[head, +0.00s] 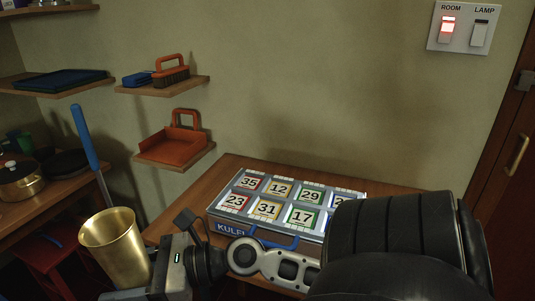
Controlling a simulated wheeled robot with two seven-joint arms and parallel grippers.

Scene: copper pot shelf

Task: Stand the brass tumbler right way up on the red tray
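The brass tumbler (121,257) is at the lower left, its open mouth facing up and tilted a little toward me. My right gripper (143,281) reaches in from the right and is at the tumbler's lower right side. One grey finger crosses in front of its lower wall, and the gripper looks closed on it. The tumbler's base is hidden or cut off. My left gripper is not in view. I cannot make out a red tray for certain; a red object (47,262) at the lower left is partly hidden and dark.
A wooden table (235,168) bears a case of numbered tiles (228,228). A blue-handled metal tool (85,140) rises behind the tumbler's rim. Wall shelves hold an orange dustpan (172,151), a brush (171,75) and dark blue trays (60,81). A lidded pot (20,183) stands at left.

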